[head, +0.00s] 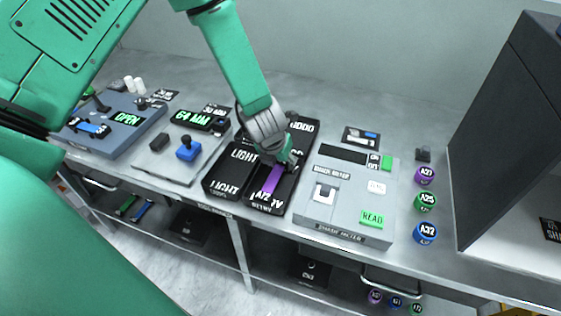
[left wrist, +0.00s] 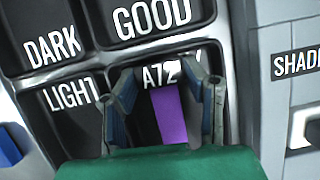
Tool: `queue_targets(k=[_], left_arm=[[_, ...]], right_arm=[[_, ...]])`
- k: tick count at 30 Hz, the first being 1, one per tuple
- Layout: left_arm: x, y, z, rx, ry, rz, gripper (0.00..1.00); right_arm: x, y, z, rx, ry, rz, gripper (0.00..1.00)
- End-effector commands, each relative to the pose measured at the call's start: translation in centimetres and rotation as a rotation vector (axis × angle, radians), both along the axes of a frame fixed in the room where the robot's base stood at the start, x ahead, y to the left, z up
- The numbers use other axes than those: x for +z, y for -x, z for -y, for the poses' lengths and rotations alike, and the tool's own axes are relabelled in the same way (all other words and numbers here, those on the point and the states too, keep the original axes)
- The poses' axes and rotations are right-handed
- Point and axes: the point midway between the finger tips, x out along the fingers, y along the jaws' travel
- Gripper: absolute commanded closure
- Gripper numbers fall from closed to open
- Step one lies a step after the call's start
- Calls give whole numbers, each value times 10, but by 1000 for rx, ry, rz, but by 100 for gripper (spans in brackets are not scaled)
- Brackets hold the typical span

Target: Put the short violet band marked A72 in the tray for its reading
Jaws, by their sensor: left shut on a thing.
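My left gripper (head: 275,158) reaches down over this tray and is shut on the band. Whether the band touches the tray floor is hard to tell. The right gripper is not in view.
The LIGHT tray (head: 225,180) adjoins on the left; DARK (left wrist: 50,30) and GOOD (left wrist: 155,20) trays lie behind. The shade meter (head: 345,200) with a green READ button stands close on the right. Several marked rolls (head: 425,202) and a dark box (head: 510,130) are further right.

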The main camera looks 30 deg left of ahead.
Motion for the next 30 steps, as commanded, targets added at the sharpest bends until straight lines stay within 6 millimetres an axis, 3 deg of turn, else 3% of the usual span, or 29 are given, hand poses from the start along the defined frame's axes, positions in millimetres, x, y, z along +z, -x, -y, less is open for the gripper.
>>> queue_targets(k=[11, 12, 13, 23, 30], left_arm=[[-7, 0, -3, 0, 7, -2, 95], [-6, 0, -3, -1, 8, -2, 50], [-6, 0, -4, -1, 8, -2, 40], [-4, 0, -3, -2, 4, -3, 40], [31, 12, 0, -3, 6, 2, 40]], right_arm=[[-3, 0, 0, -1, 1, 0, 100], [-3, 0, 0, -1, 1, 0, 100], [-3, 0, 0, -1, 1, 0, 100], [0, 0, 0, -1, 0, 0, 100], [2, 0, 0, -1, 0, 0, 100]])
